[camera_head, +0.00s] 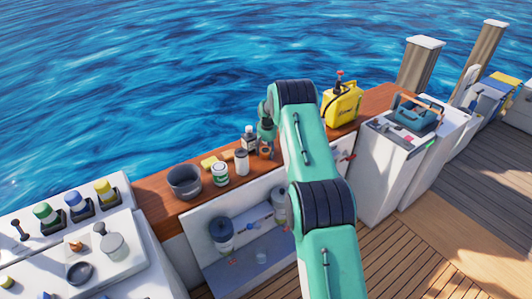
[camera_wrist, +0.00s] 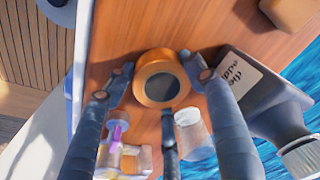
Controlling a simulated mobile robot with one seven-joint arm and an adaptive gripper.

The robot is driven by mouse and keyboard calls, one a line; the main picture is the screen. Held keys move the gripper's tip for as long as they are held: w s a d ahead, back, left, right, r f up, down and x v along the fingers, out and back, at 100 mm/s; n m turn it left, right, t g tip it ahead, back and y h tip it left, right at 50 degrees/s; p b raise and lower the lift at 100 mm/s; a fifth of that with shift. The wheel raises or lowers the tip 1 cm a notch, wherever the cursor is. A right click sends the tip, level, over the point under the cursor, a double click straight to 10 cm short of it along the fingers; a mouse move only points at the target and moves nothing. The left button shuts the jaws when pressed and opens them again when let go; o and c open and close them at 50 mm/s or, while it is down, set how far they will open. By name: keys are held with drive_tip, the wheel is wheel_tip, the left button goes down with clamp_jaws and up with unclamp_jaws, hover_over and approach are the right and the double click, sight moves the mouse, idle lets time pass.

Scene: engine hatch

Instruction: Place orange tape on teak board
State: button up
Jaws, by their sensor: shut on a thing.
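The orange tape (camera_wrist: 150,64), a thick roll with a dark centre, sits between the fingers of my gripper (camera_wrist: 161,80) in the wrist view. My gripper is shut on it. The roll is at or just above the reddish-brown teak board (camera_wrist: 120,30); I cannot tell whether it touches. In the head view my gripper (camera_head: 266,138) points down at the back of the teak board (camera_head: 155,205), beside my arm. Only a small orange-brown patch of the tape (camera_head: 266,153) shows below the fingers there.
A grey labelled bottle (camera_head: 250,139) stands close to the left of my gripper. A white canister (camera_head: 242,162), a green-labelled jar (camera_head: 220,175) and a dark pot (camera_head: 185,182) stand further left. A yellow jug (camera_head: 342,104) stands to the right. Water lies behind the board.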

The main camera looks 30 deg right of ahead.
sight(267, 153)
drive_tip(key=shift+f, duration=0.1)
drive_tip(key=o, duration=1.2)
drive_tip(key=shift+o, duration=0.2)
wheel_tip(267, 153, up, 12)
drive_tip(key=s+p, duration=0.1)
drive_tip(key=p, duration=0.1)
drive_tip(key=shift+s+a, duration=0.3)
